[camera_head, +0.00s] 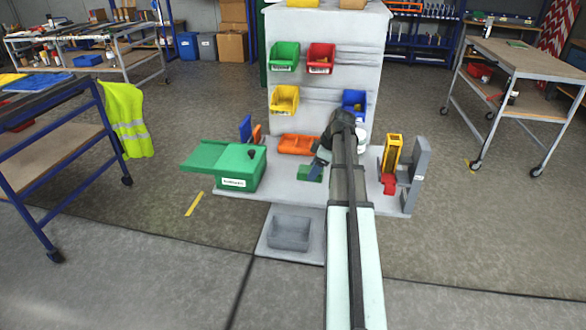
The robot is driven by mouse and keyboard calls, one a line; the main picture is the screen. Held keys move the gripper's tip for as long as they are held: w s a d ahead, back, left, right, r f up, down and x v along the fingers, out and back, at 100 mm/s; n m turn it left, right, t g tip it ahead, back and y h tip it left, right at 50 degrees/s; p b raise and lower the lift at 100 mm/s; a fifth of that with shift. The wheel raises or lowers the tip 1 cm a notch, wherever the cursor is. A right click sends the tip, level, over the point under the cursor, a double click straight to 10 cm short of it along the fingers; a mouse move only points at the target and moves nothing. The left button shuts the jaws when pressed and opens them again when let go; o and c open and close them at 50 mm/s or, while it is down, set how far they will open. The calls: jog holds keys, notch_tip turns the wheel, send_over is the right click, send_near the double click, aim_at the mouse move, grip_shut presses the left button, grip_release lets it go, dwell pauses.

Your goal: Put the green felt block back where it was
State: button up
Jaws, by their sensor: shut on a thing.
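The green felt block (309,174) is small and sits low over the grey work surface, near the middle of the head view. My gripper (316,168) reaches down to it from the upper right and is shut on it. A dark blue part shows right at the jaws, above the green; the fingertips are too small to see clearly. I cannot tell whether the block touches the surface.
A yellow-and-grey stand (392,155) with a red part is right. A grey tray (289,232) lies in front. Coloured bins hang on the back panel (325,85).

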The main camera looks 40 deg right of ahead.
jog(key=shift+n+g, duration=0.4)
jog(key=shift+n, duration=0.2)
jog(key=w, duration=0.4)
jog(key=w+a+f, duration=0.1)
jog(key=w, duration=0.4)
jog(key=w+f, duration=0.1)
jog(key=w, duration=0.4)
jog(key=shift+w+a, duration=0.15)
jog(key=shift+m+t, duration=0.3)
jog(key=w+d, duration=0.1)
jog(key=w, duration=0.1)
jog(key=w+d, duration=0.1)
jog(key=w, duration=0.1)
jog(key=w+d, duration=0.1)
jog(key=w, duration=0.2)
jog(key=shift+d, duration=0.3)
jog(key=shift+f, duration=2.55)
jog(key=shift+f, duration=0.1)
jog(key=o, duration=0.9)
jog(key=shift+o, duration=0.2)
jog(key=v, duration=1.2)
